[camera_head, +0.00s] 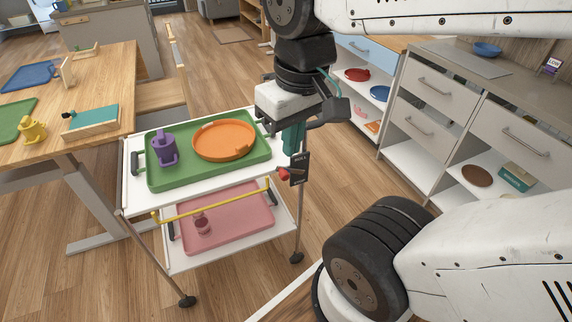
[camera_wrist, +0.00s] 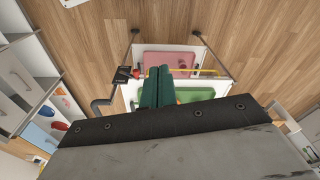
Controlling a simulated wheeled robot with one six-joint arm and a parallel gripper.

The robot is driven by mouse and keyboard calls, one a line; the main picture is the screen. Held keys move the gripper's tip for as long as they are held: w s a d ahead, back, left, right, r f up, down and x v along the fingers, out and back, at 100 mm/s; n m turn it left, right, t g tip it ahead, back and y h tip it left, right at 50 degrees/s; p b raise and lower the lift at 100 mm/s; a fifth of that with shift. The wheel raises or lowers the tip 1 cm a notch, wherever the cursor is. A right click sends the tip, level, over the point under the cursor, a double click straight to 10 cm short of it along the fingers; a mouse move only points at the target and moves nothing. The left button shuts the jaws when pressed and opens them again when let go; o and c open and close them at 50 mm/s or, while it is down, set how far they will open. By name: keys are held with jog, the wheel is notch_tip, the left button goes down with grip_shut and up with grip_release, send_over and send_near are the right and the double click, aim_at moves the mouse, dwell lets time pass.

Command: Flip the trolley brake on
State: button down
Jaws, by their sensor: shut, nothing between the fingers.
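The white trolley (camera_head: 134,201) stands at the middle left of the head view, with two shelves. Its brake is at the right front post: a black plate (camera_head: 300,166) with small white lettering and a red lever (camera_head: 284,174). In the wrist view the plate (camera_wrist: 122,73) and the red lever (camera_wrist: 136,73) show left of my fingers. My gripper (camera_head: 291,150), with dark green fingers, is shut and empty. It points down just above the brake in the head view. The fingers (camera_wrist: 158,70) are together in the wrist view. I cannot tell whether they touch the brake.
A pink tray (camera_head: 235,207) is below, behind a yellow bar (camera_head: 215,204). A wooden table (camera_head: 100,65) is at left, drawers (camera_head: 433,83) at right.

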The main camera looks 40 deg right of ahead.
jog(key=w+d+f+m+y, duration=0.1)
jog(key=w+d+f, duration=0.15)
jog(key=w, duration=0.35)
jog(key=w+d+f, duration=0.2)
jog(key=w+d, duration=0.2)
jog(key=w, duration=0.1)
jog(key=m+y, duration=0.1)
jog(key=m, duration=0.1)
send_over(285, 172)
jog(key=s+d, duration=0.1)
jog(key=d, duration=0.3)
jog(key=s+d+x, duration=0.1)
jog(key=d+x, duration=0.1)
jog(key=x, duration=0.8)
jog(key=shift+d, duration=0.1)
jog(key=shift+f, duration=0.15)
jog(key=x, duration=1.4)
jog(key=shift+s+a, duration=0.3)
jog(key=shift+a, duration=0.05)
